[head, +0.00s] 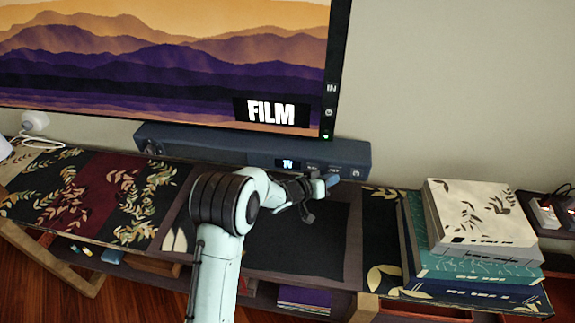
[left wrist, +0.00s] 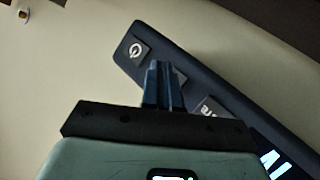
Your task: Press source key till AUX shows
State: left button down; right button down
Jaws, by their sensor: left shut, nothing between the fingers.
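The dark blue soundbar (head: 215,146) lies below the TV, with a lit display (head: 288,163) that looks like TV in the head view. Several keys sit right of the display; the power key (left wrist: 137,51) is at the end. My left gripper (head: 333,180) is shut and empty, its blue fingertips (left wrist: 162,80) in front of the key beside the power key. They mostly hide that key; I cannot tell whether they touch it. My right gripper is out of view.
The TV (head: 165,65) stands behind the soundbar and shows FILM at its lower right. Stacked books or boxes (head: 478,215) stand at the right of the patterned shelf top. A power strip (head: 550,213) lies at far right.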

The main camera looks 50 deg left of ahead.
pick_arm(q)
jog(key=shift+w+a, duration=0.25)
jog(key=shift+w, duration=0.05)
jog(key=shift+w+a, duration=0.15)
jog(key=shift+w, duration=0.05)
dwell(0.5)
jog(key=shift+s, duration=0.15)
jog(key=shift+s+d, duration=0.45)
jog(key=s+d+b, duration=0.1)
jog(key=s+d, duration=0.1)
jog(key=s+d+b, duration=0.1)
jog(key=s+d, duration=0.1)
jog(key=shift+s, duration=0.25)
dwell(0.4)
jog(key=shift+r, duration=0.1)
dwell(1.2)
